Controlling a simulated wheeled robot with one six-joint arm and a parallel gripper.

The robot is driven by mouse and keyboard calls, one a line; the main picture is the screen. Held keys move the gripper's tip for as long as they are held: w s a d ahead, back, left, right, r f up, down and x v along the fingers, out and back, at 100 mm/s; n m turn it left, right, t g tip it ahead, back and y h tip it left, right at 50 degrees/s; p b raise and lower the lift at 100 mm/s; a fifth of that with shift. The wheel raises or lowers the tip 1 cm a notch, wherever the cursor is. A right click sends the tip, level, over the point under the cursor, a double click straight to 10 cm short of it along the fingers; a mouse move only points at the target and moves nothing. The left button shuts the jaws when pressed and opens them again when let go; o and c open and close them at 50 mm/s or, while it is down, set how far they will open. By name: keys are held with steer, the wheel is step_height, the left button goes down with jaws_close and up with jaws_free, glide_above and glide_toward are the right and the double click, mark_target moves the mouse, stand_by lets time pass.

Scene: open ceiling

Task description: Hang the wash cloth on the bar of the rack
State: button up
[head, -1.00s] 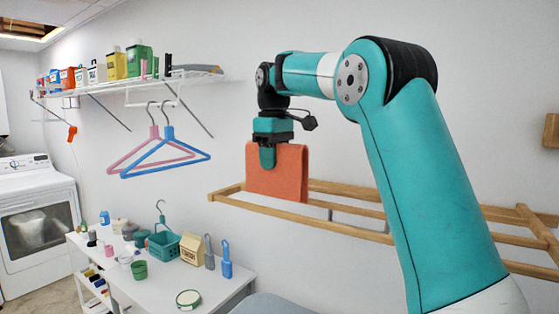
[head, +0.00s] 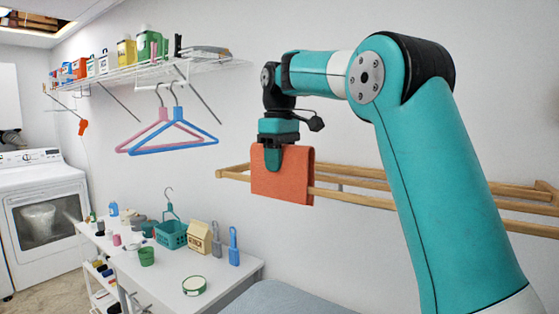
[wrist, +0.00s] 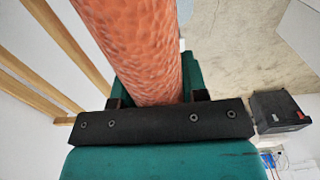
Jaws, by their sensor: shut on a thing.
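The orange wash cloth (head: 291,186) hangs folded from my gripper (head: 273,159), which is shut on its upper part. In the wrist view, the cloth (wrist: 140,45) runs away from between the teal fingers. The wooden rack (head: 358,199) is on the wall at the right. In the head view, the cloth covers part of the rack's front bar, which shows on both sides of it. In the wrist view, the rack bars (wrist: 62,40) pass left of the cloth. I cannot tell whether the cloth touches the bar or straddles it.
A wire shelf (head: 150,70) with bottles and boxes is on the wall at the left, with pink and blue hangers (head: 175,140) below it. A white table (head: 165,284) with a teal basket (head: 171,235) and small items stands below. A white dryer (head: 40,215) is far left.

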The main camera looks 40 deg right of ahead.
mark_target(280, 191)
steer(key=shift+f+b, duration=3.5)
steer(key=shift+f, duration=0.3)
steer(key=o, duration=1)
steer(key=shift+r, duration=0.1)
step_height(280, 191, up, 17)
steer(key=p, duration=1.7)
steer(key=shift+r, duration=0.15)
steer(key=shift+s+a+f, duration=0.1)
steer(key=shift+a+f, duration=0.15)
steer(key=s+a+f+n+y+b, duration=0.15)
steer(key=s+a+f+b, duration=0.35)
steer(key=s+a+f, duration=0.95)
steer(key=s+a+f+y+b, duration=0.1)
steer(key=s+a+f, duration=0.2)
steer(key=s, duration=0.1)
steer(key=s+a+f+n+b, duration=0.1)
steer(key=s+a+f, duration=0.2)
steer(key=s, duration=0.2)
steer(key=s+a+f+y+b, duration=0.1)
steer(key=s+a+f, duration=0.2)
steer(key=s, duration=0.2)
steer(key=shift+n+y, duration=0.25)
steer(key=shift+y, duration=0.1)
